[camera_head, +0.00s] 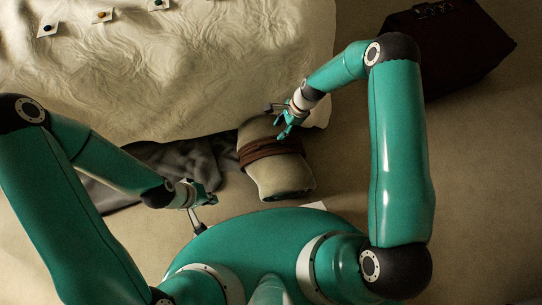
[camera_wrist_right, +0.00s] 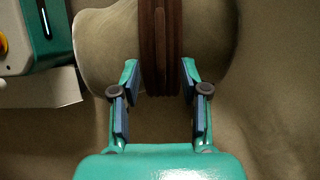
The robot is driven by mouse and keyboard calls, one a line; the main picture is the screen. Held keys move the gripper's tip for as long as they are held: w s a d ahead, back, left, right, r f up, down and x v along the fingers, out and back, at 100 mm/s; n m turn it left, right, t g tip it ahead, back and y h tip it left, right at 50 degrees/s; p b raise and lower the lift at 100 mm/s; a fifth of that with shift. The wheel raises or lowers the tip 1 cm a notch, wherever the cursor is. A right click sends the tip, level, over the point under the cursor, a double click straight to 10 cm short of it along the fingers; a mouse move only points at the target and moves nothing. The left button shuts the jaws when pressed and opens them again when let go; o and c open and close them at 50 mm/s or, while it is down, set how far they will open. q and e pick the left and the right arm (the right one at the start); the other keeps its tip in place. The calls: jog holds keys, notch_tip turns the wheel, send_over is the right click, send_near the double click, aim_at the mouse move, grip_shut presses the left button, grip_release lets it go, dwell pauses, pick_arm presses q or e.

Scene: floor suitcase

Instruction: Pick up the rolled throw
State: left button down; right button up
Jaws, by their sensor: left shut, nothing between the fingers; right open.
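The rolled throw (camera_head: 280,176) is a pale, cream roll with a dark brown band around its middle. It lies on the floor beside the bed, in front of my body. My right gripper (camera_head: 284,128) is open at the far end of the roll in the head view. In the right wrist view the open right gripper (camera_wrist_right: 158,82) has its two fingers either side of the brown band (camera_wrist_right: 160,40), over the edge of the roll (camera_wrist_right: 108,42). I cannot tell whether they touch it. My left gripper (camera_head: 211,197) is shut and empty, left of the roll.
A bed with a cream quilt (camera_head: 200,60) fills the upper left, with small cards (camera_head: 103,15) on it. A grey cloth (camera_head: 185,160) lies on the floor by the bed. A dark suitcase (camera_head: 450,50) stands at upper right.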

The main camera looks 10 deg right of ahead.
jog(key=b+x, duration=0.1)
jog(key=x, duration=0.3)
jog(key=shift+a+f, duration=0.1)
jog(key=shift+f, duration=0.3)
jog(key=b+x, duration=0.1)
jog(key=x, duration=0.1)
jog(key=b+x, duration=0.1)
jog(key=x, duration=0.1)
jog(key=shift+f, duration=0.7)
grip_shut()
jog(key=shift+w+r, duration=0.1)
